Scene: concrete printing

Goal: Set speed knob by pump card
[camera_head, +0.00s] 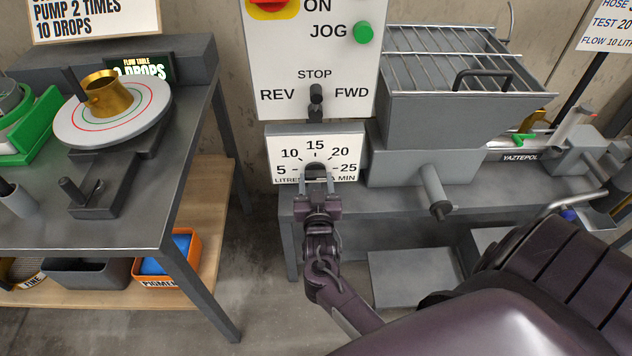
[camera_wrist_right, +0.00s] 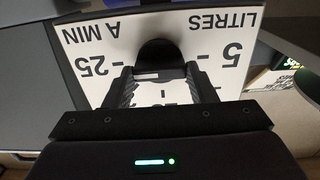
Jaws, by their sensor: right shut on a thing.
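The speed dial plate (camera_head: 284,167) is white, marked 5, 10, 15, 20 and 25 litres a min, and stands at the front of the pump bench. My right gripper (camera_head: 316,180) is at the dial's centre, shut on the dark speed knob (camera_head: 317,168). The wrist view shows the knob (camera_wrist_right: 159,52) between the two fingers, with the dial plate (camera_wrist_right: 97,72) upside down behind it. The gripper hides part of the dial, so I cannot tell where the knob points. The pump card (camera_head: 604,25) is cut off at the top right; it reads "HOSE", "TEST 20" and "FLOW 10 LIT". My left gripper is out of view.
Above the dial is a control panel (camera_head: 285,60) with a REV/STOP/FWD lever (camera_head: 316,95) and a green JOG button (camera_head: 363,32). The grey hopper (camera_head: 440,118) stands to the right. The flow table (camera_head: 112,115) is on a bench at left.

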